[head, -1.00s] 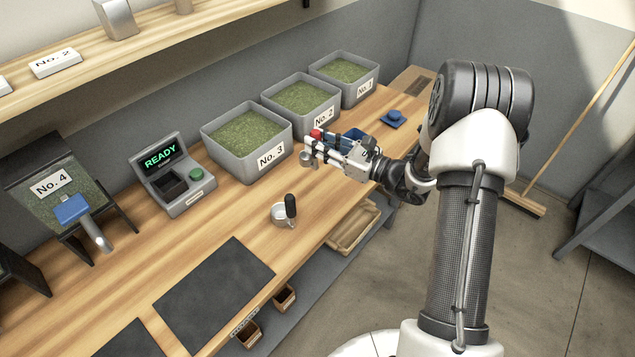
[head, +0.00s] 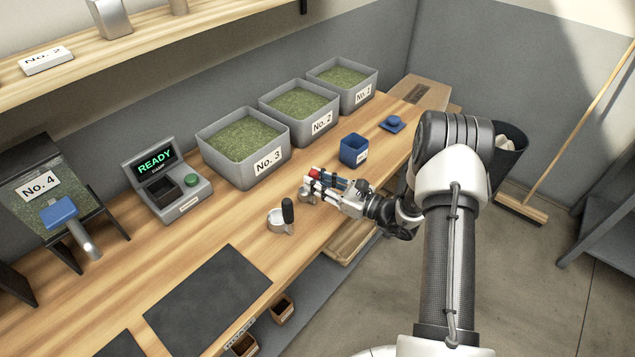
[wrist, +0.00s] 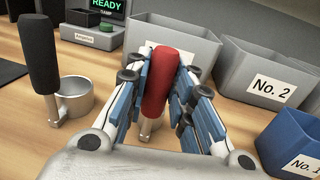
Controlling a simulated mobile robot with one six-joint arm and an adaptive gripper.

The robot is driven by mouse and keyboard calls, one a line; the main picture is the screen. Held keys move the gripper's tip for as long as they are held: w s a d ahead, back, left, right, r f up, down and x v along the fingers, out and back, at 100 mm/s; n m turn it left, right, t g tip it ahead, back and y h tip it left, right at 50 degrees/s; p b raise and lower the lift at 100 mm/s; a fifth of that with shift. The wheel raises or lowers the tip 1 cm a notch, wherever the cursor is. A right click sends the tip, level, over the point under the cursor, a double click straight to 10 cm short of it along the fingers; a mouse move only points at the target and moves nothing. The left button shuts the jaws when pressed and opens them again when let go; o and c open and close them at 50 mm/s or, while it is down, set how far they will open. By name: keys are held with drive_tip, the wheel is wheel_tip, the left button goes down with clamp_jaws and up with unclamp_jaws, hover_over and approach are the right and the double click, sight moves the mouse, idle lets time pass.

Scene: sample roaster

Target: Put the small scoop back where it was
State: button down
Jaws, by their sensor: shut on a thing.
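The small scoop has a red handle (wrist: 160,82) and a small metal cup (head: 306,194). My gripper (head: 318,182) is shut on the red handle, low over the front part of the wooden bench. In the wrist view the handle stands between my gripper's two blue-padded fingers (wrist: 160,90), and the cup is mostly hidden behind them. I cannot tell whether the cup touches the bench. A larger scoop with a black handle (head: 288,210) and a metal cup (head: 280,223) stands on the bench, to the left of my gripper.
Grey bins of green beans, No. 3 (head: 240,165), No. 2 (head: 315,135) and No. 1 (head: 350,97), line the wall. A blue cup (head: 354,150) stands right of my gripper. A READY scale (head: 165,190) and a dark mat (head: 207,300) lie to the left.

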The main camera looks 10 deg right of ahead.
drive_tip(key=shift+f, duration=0.2)
drive_tip(key=c, duration=1.4)
unclamp_jaws()
